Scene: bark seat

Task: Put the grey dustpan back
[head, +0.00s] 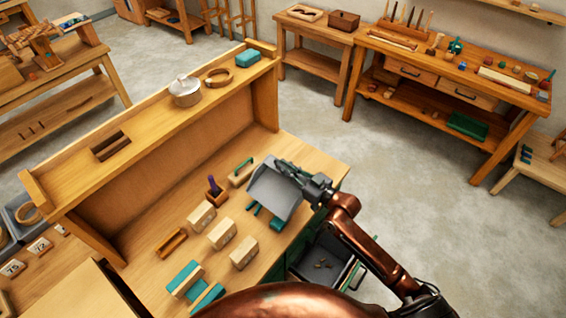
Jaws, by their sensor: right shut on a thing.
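The grey dustpan (272,193) is a flat, light grey pan in the middle of the head view, above the right part of the wooden bench top. My right gripper (303,182) is at its right edge and is shut on it. The pan looks tilted, with its broad face towards the camera. It hides part of the bench behind it. I cannot tell whether it touches the bench. My left gripper is not in view.
Pale wooden blocks (221,233) and a green-handled block (242,172) stand near the pan. A raised shelf (150,130) runs behind, holding a lidded pot (185,91). An open drawer (322,262) sits below the bench edge. The floor (400,165) on the right is clear.

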